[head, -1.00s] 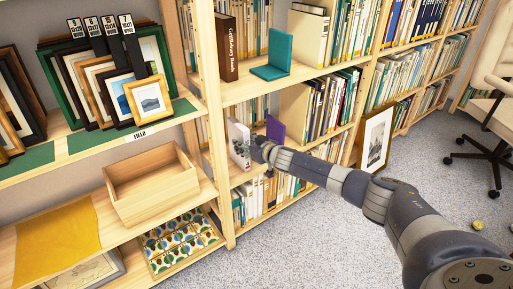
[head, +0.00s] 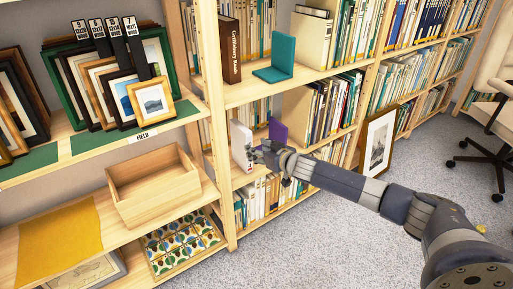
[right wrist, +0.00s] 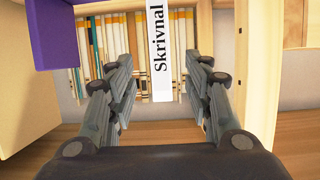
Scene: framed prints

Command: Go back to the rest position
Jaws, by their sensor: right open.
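My right gripper (head: 262,154) is at the middle shelf of the light wooden bookcase, its arm reaching in from the lower right. In the right wrist view the right gripper (right wrist: 160,75) is open, with nothing gripped between its fingers. A white book (head: 240,145) stands upright just by the gripper. In the right wrist view its spine (right wrist: 161,50), lettered "Skrivnal", shows in line with the gap between the fingers, with space on both sides. My left gripper is in no view.
A purple bookend (head: 278,131) stands right of the gripper; it also shows in the right wrist view (right wrist: 53,32). Shelf boards lie above and below the arm. A framed picture (head: 377,142) leans at the bookcase's foot. Grey carpet (head: 300,245) is open; a chair (head: 490,140) stands at right.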

